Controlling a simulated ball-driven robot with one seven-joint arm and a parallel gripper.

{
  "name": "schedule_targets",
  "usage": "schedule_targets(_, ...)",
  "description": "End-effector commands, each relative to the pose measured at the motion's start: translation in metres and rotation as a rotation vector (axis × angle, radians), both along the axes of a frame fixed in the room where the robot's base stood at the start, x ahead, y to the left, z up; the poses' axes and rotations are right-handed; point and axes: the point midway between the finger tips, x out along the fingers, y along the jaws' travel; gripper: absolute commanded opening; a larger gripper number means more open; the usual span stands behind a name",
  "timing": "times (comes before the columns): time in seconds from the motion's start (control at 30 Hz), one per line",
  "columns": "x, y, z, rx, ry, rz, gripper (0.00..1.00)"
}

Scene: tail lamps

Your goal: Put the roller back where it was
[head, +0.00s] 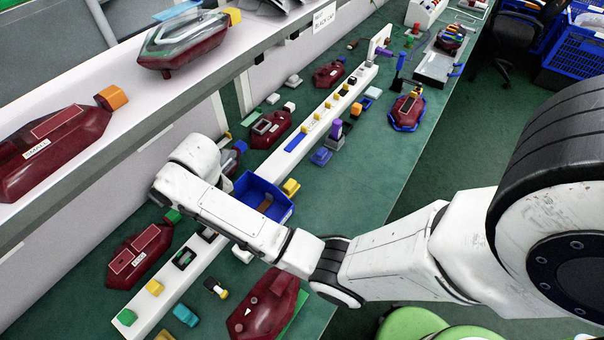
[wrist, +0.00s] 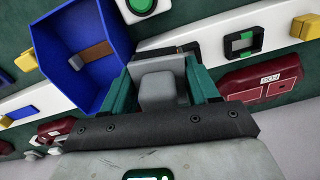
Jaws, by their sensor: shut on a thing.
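My gripper (wrist: 162,68) has teal fingers and shows in the wrist view. It is shut on a smooth grey piece (wrist: 158,90). Only part of this piece shows, and I cannot tell for sure that it is the roller. The gripper is beside a blue bin (wrist: 68,88), which holds a brown, strip-like thing (wrist: 90,54). In the head view the blue bin (head: 284,208) stands on the bench, partly behind my arm. There my wrist hides the gripper and what it holds.
A long white rail (head: 325,113) with several small coloured parts runs along the green bench (head: 365,170). Dark red lamp housings (head: 266,305) lie on both sides of it. A white shelf (head: 95,150) with more housings is above at left. Bare bench shows at right.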

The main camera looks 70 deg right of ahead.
Motion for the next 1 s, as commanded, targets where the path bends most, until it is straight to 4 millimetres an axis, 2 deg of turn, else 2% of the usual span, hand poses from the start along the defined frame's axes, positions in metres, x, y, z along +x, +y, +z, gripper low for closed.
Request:
schedule_targets(0.03,-0.012,-0.028,0.0,0.005,-0.002,-0.095,0.2)
schedule_targets(0.1,-0.032,-0.061,0.003,0.01,-0.001,-0.221,0.2)
schedule_targets(0.17,-0.054,-0.088,0.006,0.013,-0.001,-0.33,0.2)
schedule_targets(0.3,-0.117,-0.141,0.014,0.011,0.004,-0.584,0.2)
schedule_targets(0.4,-0.16,-0.168,0.019,0.005,0.009,-0.743,0.2)
schedule_targets(0.5,-0.197,-0.185,0.023,0.0,0.014,-0.871,0.2)
schedule_targets(0.6,-0.224,-0.195,0.025,-0.005,0.018,-0.96,0.2)
schedule_targets(0.7,-0.238,-0.2,0.027,-0.009,0.021,-1.01,0.2)
schedule_targets(0.77,-0.24,-0.203,0.024,-0.01,0.021,-1.024,0.2)
schedule_targets(0.87,-0.231,-0.211,0.016,-0.009,0.021,-1.031,0.2)
schedule_targets(1.0,-0.206,-0.229,0.0,-0.01,0.019,-1.029,0.2)
